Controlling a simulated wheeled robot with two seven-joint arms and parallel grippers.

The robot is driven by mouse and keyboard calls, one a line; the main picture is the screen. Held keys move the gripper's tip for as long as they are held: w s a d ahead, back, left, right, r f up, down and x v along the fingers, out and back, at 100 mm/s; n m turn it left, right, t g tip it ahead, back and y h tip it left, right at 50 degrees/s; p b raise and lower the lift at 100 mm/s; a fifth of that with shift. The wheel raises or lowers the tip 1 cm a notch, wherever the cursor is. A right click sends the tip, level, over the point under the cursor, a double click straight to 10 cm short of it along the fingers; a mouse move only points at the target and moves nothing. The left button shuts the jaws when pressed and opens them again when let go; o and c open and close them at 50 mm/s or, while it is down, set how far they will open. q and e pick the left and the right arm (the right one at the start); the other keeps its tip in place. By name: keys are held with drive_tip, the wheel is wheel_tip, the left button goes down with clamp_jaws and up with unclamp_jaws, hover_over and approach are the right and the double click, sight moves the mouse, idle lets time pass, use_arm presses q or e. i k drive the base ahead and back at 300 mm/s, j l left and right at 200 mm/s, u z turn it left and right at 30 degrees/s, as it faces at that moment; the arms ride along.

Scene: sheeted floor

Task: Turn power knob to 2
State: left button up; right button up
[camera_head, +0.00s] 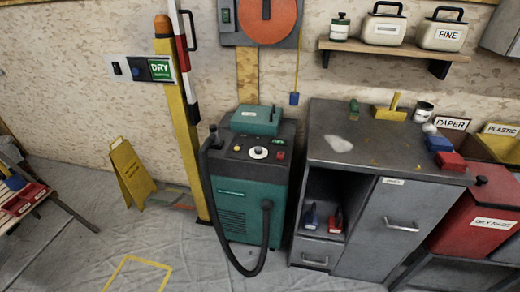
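A teal machine (245,195) with a dark top stands in the middle, against the wall. On its sloping top panel is a round white dial with a dark centre (258,152), which looks like the power knob. Its markings and its present setting are too small to read. Small red and green controls (280,154) sit just right of the dial, and a small light-coloured one sits to its left. A black hose (264,240) loops down the machine's front. Neither of my grippers is in view.
A grey cabinet (375,160) stands close at the machine's right. A yellow post (178,120) and a yellow floor sign (131,172) are at its left. A red bin (478,212) is at far right, a rack (30,200) at far left.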

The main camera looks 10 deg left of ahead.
sight(258, 151)
drive_tip(key=i+j, duration=0.1)
drive_tip(key=i, duration=0.45)
drive_tip(key=i+j, duration=0.1)
drive_tip(key=i, duration=0.45)
drive_tip(key=j+u, duration=0.05)
